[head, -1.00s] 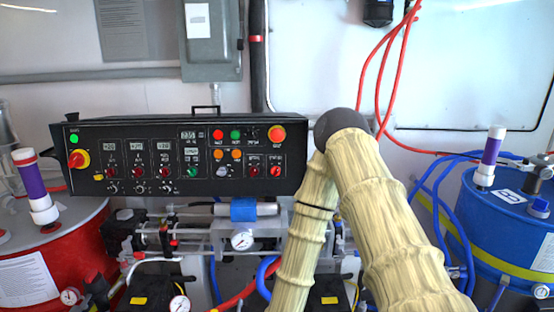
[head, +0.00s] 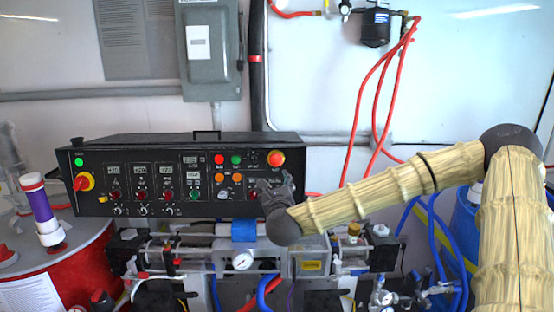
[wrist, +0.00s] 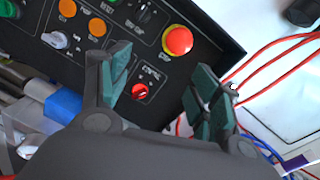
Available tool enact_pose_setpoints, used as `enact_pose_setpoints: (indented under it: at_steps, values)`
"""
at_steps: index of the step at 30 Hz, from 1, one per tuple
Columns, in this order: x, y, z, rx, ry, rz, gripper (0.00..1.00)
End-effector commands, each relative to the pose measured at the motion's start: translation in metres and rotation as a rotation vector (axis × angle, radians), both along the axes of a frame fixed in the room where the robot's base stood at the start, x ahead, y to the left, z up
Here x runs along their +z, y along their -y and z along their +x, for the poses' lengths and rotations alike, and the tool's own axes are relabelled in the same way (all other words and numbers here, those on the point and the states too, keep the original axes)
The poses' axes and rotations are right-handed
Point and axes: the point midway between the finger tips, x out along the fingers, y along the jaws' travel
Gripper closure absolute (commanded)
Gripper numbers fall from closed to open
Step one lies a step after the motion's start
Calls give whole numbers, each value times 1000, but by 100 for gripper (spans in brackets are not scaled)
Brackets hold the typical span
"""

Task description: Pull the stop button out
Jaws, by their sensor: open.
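The stop button is a large red mushroom knob (head: 276,159) on an orange-yellow base at the upper right of the black control panel (head: 235,205). In the wrist view the stop button (wrist: 178,40) shows beyond my fingertips, near the panel's right edge. My gripper (head: 275,184) is in front of the panel's lower right, just below the stop button in the head view. In the wrist view my gripper (wrist: 160,82) has its two teal-padded fingers spread wide with nothing between them. A small red rotary switch (wrist: 140,91) shows in the gap between the fingers.
Other buttons, small displays and a red-and-yellow rotary switch (head: 82,182) fill the panel. Red hoses (head: 372,110) hang on the wall to the right. Pipes and a gauge (head: 243,261) sit below the panel. A red drum (head: 85,265) stands left, a blue drum (head: 466,222) right.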

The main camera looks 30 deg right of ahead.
Motion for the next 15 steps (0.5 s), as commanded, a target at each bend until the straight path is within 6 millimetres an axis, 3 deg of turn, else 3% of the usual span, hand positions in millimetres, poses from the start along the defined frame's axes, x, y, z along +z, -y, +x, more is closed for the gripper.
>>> enact_pose_setpoints:
  at_steps: [3, 8, 15]
  values:
    - [19, 14, -3, -35, 53, 55, 37]
    - [25, 22, 2, -47, 71, 75, 37]
    - [27, 37, 31, -46, 69, 70, 37]
